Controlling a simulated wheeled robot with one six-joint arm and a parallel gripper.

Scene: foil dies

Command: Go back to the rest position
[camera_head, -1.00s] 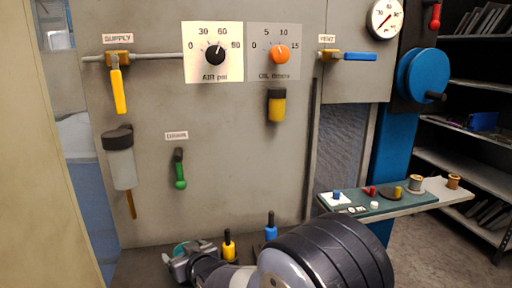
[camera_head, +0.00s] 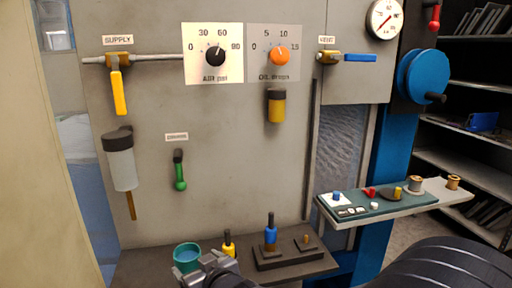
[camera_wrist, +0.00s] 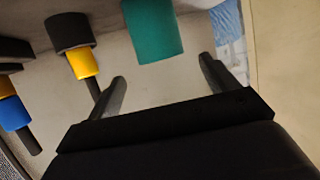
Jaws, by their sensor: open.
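My gripper (camera_head: 207,272) is low at the bottom of the head view, in front of the lower shelf (camera_head: 150,266). In the wrist view its two fingers (camera_wrist: 162,82) are spread apart with nothing between them. A teal cup (camera_head: 187,258) stands on the shelf just beyond it; it also shows in the wrist view (camera_wrist: 152,30). A yellow-and-black tool (camera_head: 229,245) stands just right of the gripper, and a blue-and-black tool (camera_head: 270,232) stands further right in a dark block (camera_head: 290,258).
The panel has a yellow supply lever (camera_head: 119,92), a green drain lever (camera_head: 180,178), a blue vent lever (camera_head: 360,58), a black air knob (camera_head: 215,56) and an orange oil knob (camera_head: 280,56). A side shelf (camera_head: 440,192) at right holds small parts and spools.

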